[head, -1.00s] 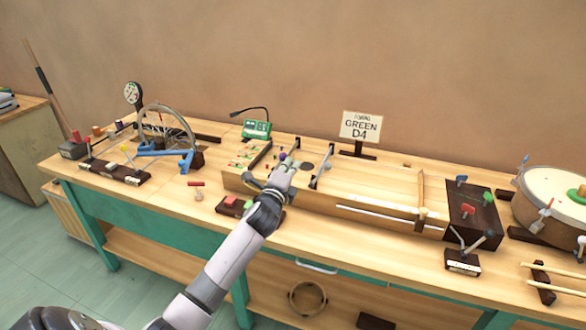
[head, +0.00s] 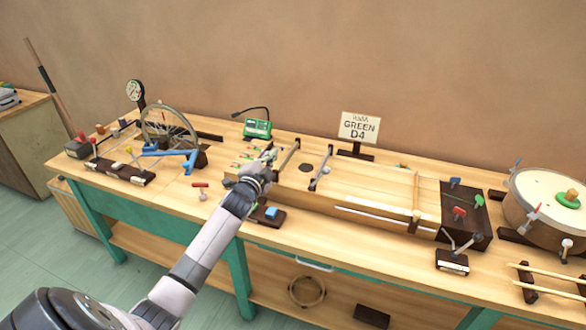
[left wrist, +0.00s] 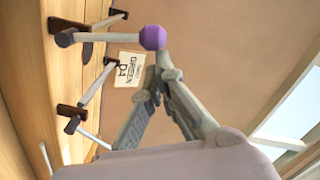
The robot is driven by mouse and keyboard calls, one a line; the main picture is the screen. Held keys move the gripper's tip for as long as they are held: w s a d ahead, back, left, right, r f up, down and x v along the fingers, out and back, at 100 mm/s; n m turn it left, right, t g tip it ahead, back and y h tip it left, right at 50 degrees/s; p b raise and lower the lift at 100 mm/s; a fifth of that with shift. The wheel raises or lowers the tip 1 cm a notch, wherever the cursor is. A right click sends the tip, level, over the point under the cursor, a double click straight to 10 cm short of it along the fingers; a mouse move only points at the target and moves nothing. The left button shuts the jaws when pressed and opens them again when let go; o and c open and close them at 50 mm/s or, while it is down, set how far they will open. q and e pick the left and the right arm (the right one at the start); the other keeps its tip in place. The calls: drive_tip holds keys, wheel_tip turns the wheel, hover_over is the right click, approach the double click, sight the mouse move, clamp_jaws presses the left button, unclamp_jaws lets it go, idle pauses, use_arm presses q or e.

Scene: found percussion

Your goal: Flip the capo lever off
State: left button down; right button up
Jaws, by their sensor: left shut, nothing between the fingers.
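A lever with a purple knob (left wrist: 152,38) shows in the left wrist view, its pale rod running left to a dark mount (left wrist: 65,38). It looks like the capo lever. My left gripper (left wrist: 161,62) is shut and empty, its fingertips close beside the knob; I cannot tell whether they touch. In the head view my left gripper (head: 269,154) is over the left end of the long wooden string box (head: 360,183), left of a dark crossbar (head: 288,157). The purple knob is not clear there. My right gripper is not in view.
A second crossbar (head: 320,168) stands further right on the box. The GREEN D4 sign (head: 359,128) stands behind. A spoked wheel (head: 168,128) is to the left, a drum (head: 548,205) at the right. A blue block (head: 272,213) sits in front of the box.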

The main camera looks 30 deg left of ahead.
use_arm(q)
drive_tip(key=shift+s+a+n+p, duration=0.15)
drive_tip(key=shift+a+n+p, duration=0.1)
drive_tip(key=shift+a+n, duration=0.4)
drive_tip(key=shift+s+a+n+p, duration=0.15)
drive_tip(key=shift+a+n+p, duration=0.1)
drive_tip(key=shift+a+n, duration=0.35)
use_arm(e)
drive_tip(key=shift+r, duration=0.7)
